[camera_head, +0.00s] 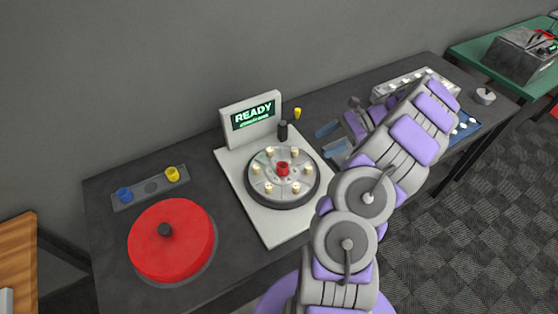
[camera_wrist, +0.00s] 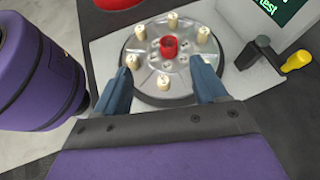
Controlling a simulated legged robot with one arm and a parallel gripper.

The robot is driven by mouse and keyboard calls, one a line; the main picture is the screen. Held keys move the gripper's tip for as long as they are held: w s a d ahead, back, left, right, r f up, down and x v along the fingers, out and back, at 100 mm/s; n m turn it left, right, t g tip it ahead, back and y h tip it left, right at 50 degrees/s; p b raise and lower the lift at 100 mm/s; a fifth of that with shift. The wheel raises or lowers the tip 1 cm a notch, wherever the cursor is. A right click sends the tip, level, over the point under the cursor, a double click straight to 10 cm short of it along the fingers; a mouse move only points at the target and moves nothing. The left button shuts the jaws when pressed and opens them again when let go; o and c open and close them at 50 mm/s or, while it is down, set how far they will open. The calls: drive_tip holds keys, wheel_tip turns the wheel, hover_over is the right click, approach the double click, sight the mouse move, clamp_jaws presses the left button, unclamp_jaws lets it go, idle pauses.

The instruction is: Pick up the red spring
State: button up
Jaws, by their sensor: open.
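The red spring (camera_head: 283,169) stands at the centre of a round grey plate (camera_head: 264,190) ringed by several cream pegs. In the wrist view the red spring (camera_wrist: 169,46) appears ahead of the fingertips, roughly midway between them. My gripper (camera_head: 331,138) is to the right of the plate in the head view, its two blue fingers spread and pointing left toward it. The wrist view shows my gripper (camera_wrist: 162,68) open, with nothing between the fingers. The fingers are apart from the spring; their exact height above the plate is hard to tell.
A READY display (camera_head: 253,114) stands behind the plate, with a black post (camera_head: 283,131) and a yellow-handled piece (camera_head: 297,113) beside it. A red disc (camera_head: 190,238) with a dark knob lies at left. A tray with blue and yellow knobs (camera_head: 172,174) is behind it.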

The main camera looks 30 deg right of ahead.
drive_tip(key=s+d+f+m, duration=0.1)
drive_tip(key=d, duration=0.2)
drive_tip(key=b, duration=0.2)
approach(284, 164)
drive_tip(key=a+f, duration=0.2)
drive_tip(key=a, duration=0.1)
drive_tip(key=shift+t, duration=0.4)
drive_tip(key=shift+w+b+x, duration=0.15)
drive_tip(key=shift+b+x, duration=0.45)
drive_tip(key=shift+x, duration=0.85)
drive_tip(key=shift+w+b+x, duration=0.15)
drive_tip(key=shift+b+x, duration=0.4)
drive_tip(key=shift+x, duration=0.9)
drive_tip(key=shift+d+r, duration=0.1)
drive_tip(key=c, duration=1.2)
drive_tip(key=shift+o, duration=0.2)
drive_tip(key=shift+r, duration=0.1)
